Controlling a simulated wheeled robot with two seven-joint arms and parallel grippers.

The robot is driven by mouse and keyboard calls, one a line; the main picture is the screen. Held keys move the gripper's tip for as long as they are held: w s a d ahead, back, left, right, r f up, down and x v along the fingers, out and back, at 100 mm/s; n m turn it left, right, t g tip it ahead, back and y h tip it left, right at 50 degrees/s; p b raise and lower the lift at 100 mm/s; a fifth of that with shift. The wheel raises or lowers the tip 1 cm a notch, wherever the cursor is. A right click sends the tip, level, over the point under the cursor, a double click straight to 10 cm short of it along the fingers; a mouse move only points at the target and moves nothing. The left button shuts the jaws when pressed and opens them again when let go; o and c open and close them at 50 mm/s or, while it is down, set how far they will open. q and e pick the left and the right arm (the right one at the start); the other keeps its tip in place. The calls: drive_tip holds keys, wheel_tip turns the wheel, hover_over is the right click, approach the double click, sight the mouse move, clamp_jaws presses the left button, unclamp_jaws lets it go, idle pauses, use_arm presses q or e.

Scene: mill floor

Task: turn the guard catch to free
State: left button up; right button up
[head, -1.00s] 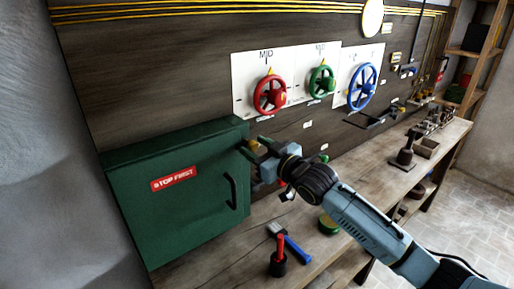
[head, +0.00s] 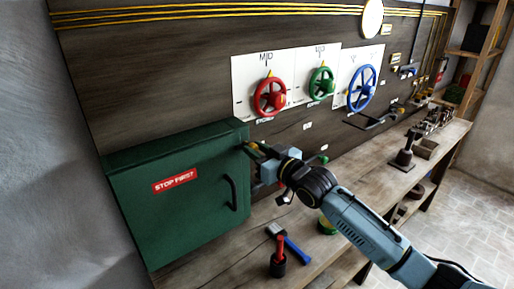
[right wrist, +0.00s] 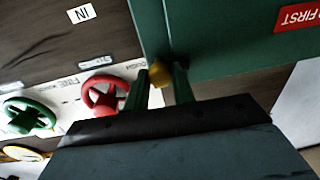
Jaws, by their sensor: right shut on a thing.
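The guard catch shows as a small yellow knob (right wrist: 159,73) at the edge of the green guard box (right wrist: 225,45) in the right wrist view. My right gripper (right wrist: 160,84) has one finger on each side of the knob and is shut on it. In the head view, my right gripper (head: 257,151) is at the right side of the green box (head: 180,220), near its upper edge, and mostly hides the catch. The box is closed and has a red "STOP FIRST" label (head: 175,181) and a dark handle. My left gripper is not in view.
Red (head: 270,97), green (head: 321,83) and blue (head: 361,88) handwheels are on the dark wall board.

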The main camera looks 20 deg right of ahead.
drive_tip(key=m+p, duration=0.2)
drive_tip(key=m, duration=0.1)
drive_tip(key=shift+m, duration=0.4)
drive_tip(key=m+p, duration=0.1)
drive_tip(key=m, duration=0.2)
drive_tip(key=shift+m+t, duration=0.3)
drive_tip(key=shift+f+m+h+p, duration=0.1)
drive_tip(key=shift+m+h+p, duration=0.3)
drive_tip(key=shift+m, duration=2)
drive_tip(key=shift+m+h+p, duration=0.1)
drive_tip(key=shift+m+p, duration=0.55)
drive_tip(key=shift+m, duration=1.75)
drive_tip(key=o, duration=1)
drive_tip(key=v, duration=0.6)
drive_tip(key=b+v, duration=0.1)
drive_tip(key=v, duration=0.6)
drive_tip(key=shift+s+f, duration=0.25)
